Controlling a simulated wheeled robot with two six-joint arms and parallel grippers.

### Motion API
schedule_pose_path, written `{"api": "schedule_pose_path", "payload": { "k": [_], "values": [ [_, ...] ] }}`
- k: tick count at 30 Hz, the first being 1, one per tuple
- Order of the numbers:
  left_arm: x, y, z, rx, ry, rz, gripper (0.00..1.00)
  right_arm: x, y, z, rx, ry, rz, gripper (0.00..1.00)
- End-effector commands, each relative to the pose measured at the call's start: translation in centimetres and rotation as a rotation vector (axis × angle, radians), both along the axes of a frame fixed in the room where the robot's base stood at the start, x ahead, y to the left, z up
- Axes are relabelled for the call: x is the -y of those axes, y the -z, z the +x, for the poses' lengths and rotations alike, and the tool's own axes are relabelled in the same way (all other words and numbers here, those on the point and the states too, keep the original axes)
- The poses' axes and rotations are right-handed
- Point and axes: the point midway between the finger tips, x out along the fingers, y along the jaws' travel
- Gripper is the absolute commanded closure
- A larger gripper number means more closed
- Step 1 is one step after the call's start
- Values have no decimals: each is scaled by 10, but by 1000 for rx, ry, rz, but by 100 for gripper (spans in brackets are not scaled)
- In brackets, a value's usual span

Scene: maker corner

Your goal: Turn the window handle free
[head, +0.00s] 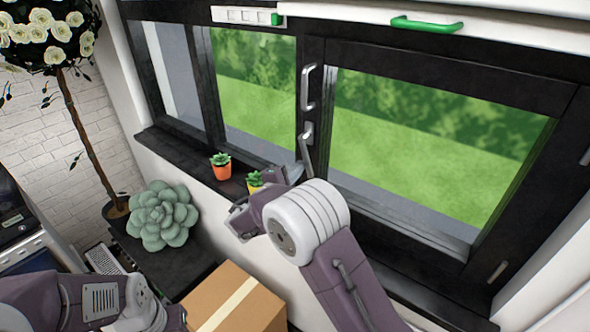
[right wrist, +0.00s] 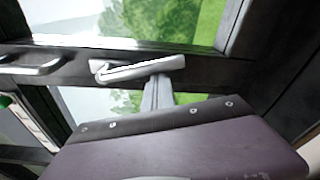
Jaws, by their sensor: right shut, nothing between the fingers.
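The window handle (head: 308,131) is a silver lever on the dark middle post of the window. Its lever hangs down along the post in the head view. In the right wrist view the window handle (right wrist: 138,69) lies across the picture, with its pivot at the left. My right gripper (head: 304,150) is shut and empty at the lever's lower part. In the right wrist view its grey fingers (right wrist: 158,92) reach up to the lever's free end; I cannot tell whether they touch it. My left gripper is out of view; only part of that arm shows at lower left.
A fixed silver pull (head: 307,87) sits above the handle. Two small succulents, one in an orange pot (head: 221,171) and one in a yellow pot (head: 255,187), stand on the sill near my right arm. A cardboard box (head: 233,302) and a large succulent (head: 162,215) are below.

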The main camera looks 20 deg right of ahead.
Motion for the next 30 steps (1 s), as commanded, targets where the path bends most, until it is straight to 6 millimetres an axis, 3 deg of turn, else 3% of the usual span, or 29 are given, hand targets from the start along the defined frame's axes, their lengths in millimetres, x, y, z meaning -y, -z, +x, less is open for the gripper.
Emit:
{"api": "schedule_pose_path", "payload": {
  "k": [14, 30],
  "values": [
    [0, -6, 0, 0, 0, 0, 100, 20, -14, -25, -354, 1, -276, 100],
    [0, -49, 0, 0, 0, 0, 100, 38, -46, -48, -751, 0, -586, 100]
  ]
}}
